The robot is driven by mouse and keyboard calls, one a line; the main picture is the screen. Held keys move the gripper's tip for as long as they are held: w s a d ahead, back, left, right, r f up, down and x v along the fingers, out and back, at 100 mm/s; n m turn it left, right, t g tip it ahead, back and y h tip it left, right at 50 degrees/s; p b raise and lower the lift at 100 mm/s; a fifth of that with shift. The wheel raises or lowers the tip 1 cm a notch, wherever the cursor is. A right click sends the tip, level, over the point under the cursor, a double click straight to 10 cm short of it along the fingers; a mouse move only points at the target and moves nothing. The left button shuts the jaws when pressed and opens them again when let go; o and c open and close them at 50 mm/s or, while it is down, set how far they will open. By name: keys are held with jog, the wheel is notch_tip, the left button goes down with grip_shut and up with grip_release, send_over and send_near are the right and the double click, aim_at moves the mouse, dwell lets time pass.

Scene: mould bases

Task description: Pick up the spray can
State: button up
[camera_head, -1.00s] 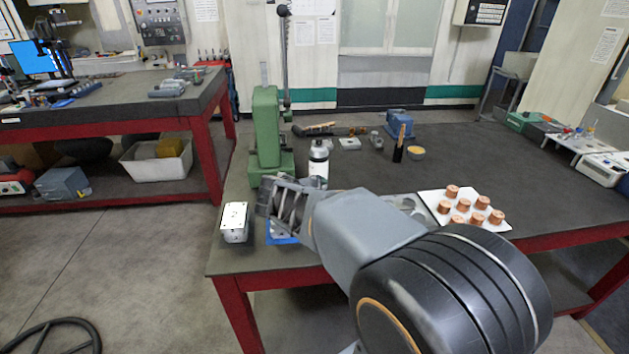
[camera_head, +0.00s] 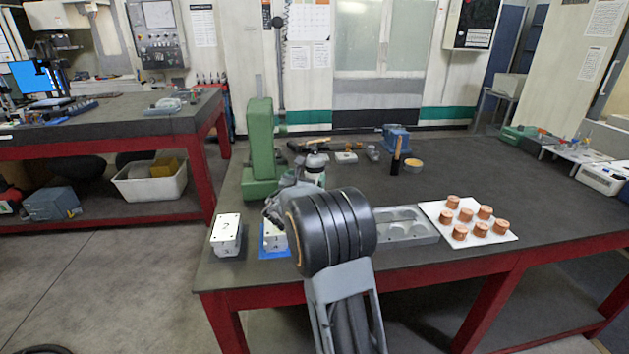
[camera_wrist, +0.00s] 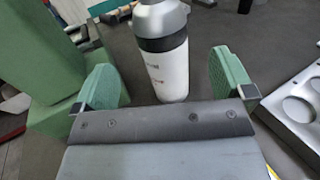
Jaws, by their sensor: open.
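The spray can (camera_wrist: 170,72) is white with a black band and a grey top. In the wrist view it stands on the dark table just ahead of my gripper (camera_wrist: 168,82), between the lines of its two green-padded fingers. The fingers are wide apart, and I see no contact with the can. In the head view only the can's top (camera_head: 316,160) shows clearly; my arm hides its lower part. My gripper is mostly hidden behind my own wrist in that view.
A green press (camera_head: 263,155) stands close left of the can. A grey mould plate (camera_head: 405,226) and a white tray (camera_head: 436,210) with several copper pieces lie to the right. White blocks (camera_head: 227,231) sit at the front left edge. The table's right middle is clear.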

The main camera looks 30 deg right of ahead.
aim_at(311, 171)
jog(key=shift+p+x, duration=0.7)
jog(key=shift+x, duration=3)
jog(key=shift+f, duration=0.1)
jog(key=c, duration=1.1)
jog(key=shift+c, duration=1)
jog(key=shift+r, duration=0.2)
